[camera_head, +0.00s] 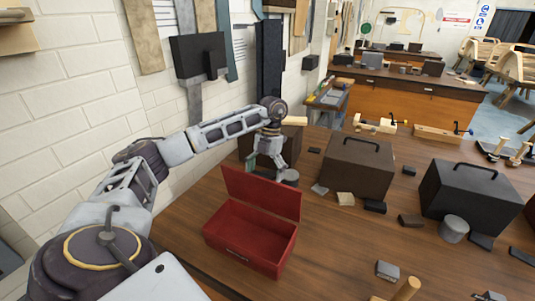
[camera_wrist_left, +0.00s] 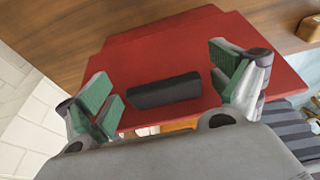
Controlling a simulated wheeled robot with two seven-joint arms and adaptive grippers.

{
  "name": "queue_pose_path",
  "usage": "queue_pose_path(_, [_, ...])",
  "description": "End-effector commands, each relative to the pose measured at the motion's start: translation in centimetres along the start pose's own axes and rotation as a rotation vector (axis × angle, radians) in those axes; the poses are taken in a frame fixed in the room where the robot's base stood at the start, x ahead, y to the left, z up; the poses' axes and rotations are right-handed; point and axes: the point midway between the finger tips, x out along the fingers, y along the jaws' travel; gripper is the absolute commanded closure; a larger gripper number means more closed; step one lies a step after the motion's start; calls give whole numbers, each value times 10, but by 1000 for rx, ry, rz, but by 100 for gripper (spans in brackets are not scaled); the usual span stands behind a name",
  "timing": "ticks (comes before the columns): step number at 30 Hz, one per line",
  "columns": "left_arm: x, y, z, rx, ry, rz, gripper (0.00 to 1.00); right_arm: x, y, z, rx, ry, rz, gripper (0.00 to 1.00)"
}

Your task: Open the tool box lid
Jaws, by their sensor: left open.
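The red tool box (camera_head: 250,238) stands on the wooden bench with its lid (camera_head: 262,192) raised, tilted up at the back edge. The inside of the box is visible and looks empty. My left gripper (camera_head: 268,165) is behind the raised lid, pointing down, partly hidden by it. In the left wrist view, the lid's red outer face (camera_wrist_left: 150,55) and its black handle (camera_wrist_left: 164,91) lie between the two green-padded fingers of my left gripper (camera_wrist_left: 165,88). The fingers are spread apart, and a gap shows on both sides of the handle. My right gripper is not in view.
A brown box (camera_head: 357,167) and a black box (camera_head: 468,196), both with handles, stand to the right. A metal cylinder (camera_head: 453,229) and several small blocks lie around them. A brick wall (camera_head: 75,85) bounds the left side.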

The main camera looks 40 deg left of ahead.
Motion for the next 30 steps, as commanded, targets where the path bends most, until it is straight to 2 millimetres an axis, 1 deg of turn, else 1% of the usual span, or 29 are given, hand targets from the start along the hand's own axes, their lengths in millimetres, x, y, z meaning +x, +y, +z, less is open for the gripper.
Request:
queue_pose_path(9, [-28,0,0,1,-3,-1,7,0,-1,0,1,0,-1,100])
queue_pose_path(30, [-55,0,0,0,-2,0,7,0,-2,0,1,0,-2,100])
